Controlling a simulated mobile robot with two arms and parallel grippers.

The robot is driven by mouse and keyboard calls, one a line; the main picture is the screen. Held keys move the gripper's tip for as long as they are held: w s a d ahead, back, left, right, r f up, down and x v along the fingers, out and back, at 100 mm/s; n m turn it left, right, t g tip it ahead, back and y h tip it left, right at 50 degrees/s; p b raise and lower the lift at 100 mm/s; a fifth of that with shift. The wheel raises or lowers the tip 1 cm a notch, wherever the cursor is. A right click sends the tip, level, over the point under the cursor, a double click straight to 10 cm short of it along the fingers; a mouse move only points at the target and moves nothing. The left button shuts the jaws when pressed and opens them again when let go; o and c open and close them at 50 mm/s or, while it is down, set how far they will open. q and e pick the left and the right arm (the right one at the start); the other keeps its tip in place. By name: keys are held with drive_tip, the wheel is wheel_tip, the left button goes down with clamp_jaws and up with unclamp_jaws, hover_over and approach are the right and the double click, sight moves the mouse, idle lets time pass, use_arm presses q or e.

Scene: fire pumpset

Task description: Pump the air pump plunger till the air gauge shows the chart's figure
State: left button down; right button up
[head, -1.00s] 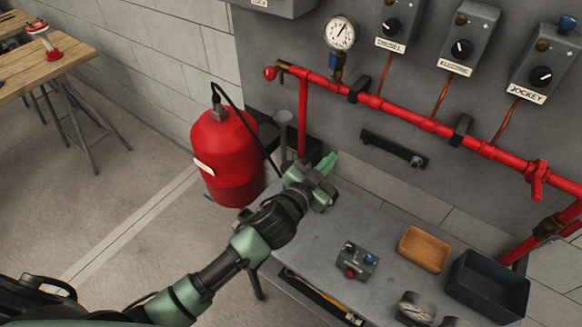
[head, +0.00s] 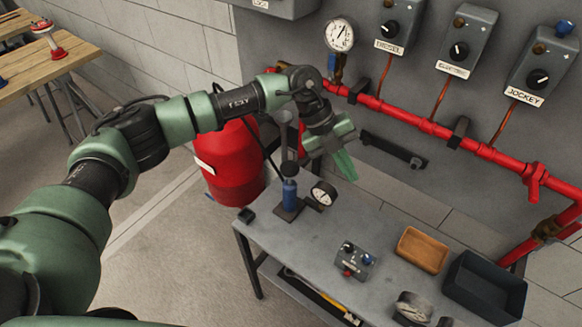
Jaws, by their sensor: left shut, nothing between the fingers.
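The blue air pump (head: 290,191) stands upright on a small base at the back left of the grey bench. My right gripper is not in view. No chart can be made out.
The bench (head: 285,245) holds a small switch box (head: 354,260), a wooden tray (head: 422,250), a dark bin (head: 485,287) and a loose gauge (head: 412,308). A red tank (head: 232,165) stands behind left. A red pipe (head: 435,128) and wall gauge (head: 340,34) are behind.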

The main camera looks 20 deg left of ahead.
sight(289, 165)
use_arm(q)
drive_tip(key=w+a+r+y, duration=0.1)
drive_tip(key=a+y, duration=0.1)
drive_tip(key=a, duration=0.3)
drive_tip(key=w+a+r+n+y, duration=0.1)
drive_tip(key=a+y, duration=0.1)
drive_tip(key=a, duration=0.3)
drive_tip(key=w+a+r+n+y, duration=0.1)
drive_tip(key=w+a+y, duration=0.1)
drive_tip(key=a, duration=0.3)
drive_tip(key=shift+a+r, duration=0.25)
drive_tip(key=shift+a, duration=0.15)
drive_tip(key=shift+s+d+f+b, duration=0.15)
drive_tip(key=shift+f+b, duration=0.8)
drive_tip(key=shift+f, duration=0.85)
drive_tip(key=shift+s+d+f+b, duration=0.15)
drive_tip(key=shift+f+b, duration=0.75)
drive_tip(key=shift+f, duration=0.85)
